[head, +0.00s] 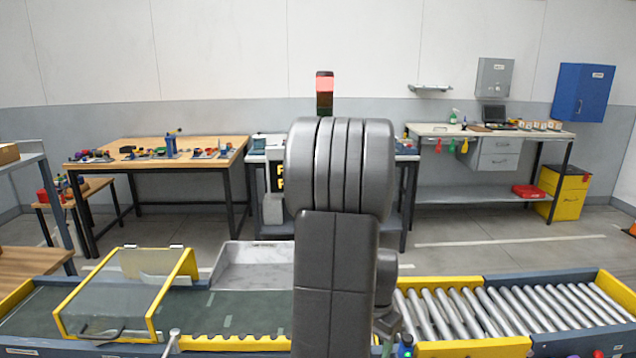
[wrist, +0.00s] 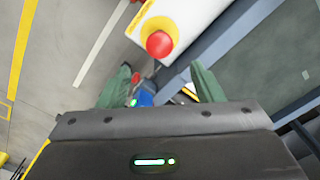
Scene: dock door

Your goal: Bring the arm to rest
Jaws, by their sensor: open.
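My arm stands folded upright in the middle of the head view, and its grey links hide part of the conveyor and the bench behind. My gripper (wrist: 158,88) shows in the wrist view with its two green fingers spread apart and nothing between them. Below the fingers, in the wrist view, are a red mushroom button on a yellow base (wrist: 160,43) on a white box and a small blue part with a red top. The gripper's fingers are not clear in the head view.
A conveyor runs across the front, with a green belt (head: 240,312) and yellow-framed clear guard (head: 115,295) at left and steel rollers (head: 545,305) at right. Behind stand a wooden bench (head: 205,158), a grey bench (head: 440,130) and a yellow cabinet (head: 562,195). Floor between is clear.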

